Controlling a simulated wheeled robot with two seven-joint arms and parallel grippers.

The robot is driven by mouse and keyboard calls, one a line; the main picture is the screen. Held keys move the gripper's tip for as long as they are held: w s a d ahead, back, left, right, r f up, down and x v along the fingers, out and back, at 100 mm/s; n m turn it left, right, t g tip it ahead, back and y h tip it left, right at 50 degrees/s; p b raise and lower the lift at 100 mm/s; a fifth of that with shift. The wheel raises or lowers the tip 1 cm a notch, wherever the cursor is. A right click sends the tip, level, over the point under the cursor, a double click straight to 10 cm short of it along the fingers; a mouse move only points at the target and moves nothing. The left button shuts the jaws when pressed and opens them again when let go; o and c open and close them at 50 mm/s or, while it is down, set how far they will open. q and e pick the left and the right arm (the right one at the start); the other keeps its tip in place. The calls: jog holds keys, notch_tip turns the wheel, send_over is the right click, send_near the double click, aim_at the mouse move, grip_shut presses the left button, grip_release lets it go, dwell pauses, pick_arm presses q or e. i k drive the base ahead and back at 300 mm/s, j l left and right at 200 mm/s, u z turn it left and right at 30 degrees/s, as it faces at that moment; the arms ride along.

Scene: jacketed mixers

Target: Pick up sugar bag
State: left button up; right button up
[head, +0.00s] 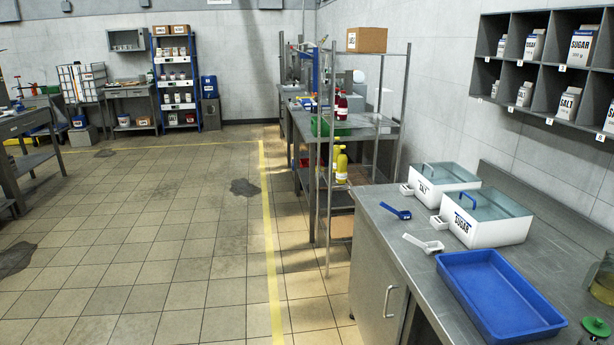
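A white sugar bag (583,46) with blue print stands in the upper row of a dark grey wall shelf at the upper right. A second white bag (534,45) that reads as sugar stands in the compartment to its left. A white sugar bin (492,235) with a clear lid and blue handle sits on the steel counter below. Neither of my grippers is in view.
The wall shelf (549,75) also holds a salt bag (569,103) and other bags, one cut off at the right edge. On the counter (400,256) are a salt bin (440,184), an empty blue tray (499,297), a blue scoop (396,211) and a white scoop (423,243). The floor at left is open.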

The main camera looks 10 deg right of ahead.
aim_at(535, 44)
jog(key=i, duration=3.8)
jog(key=z, duration=4.35)
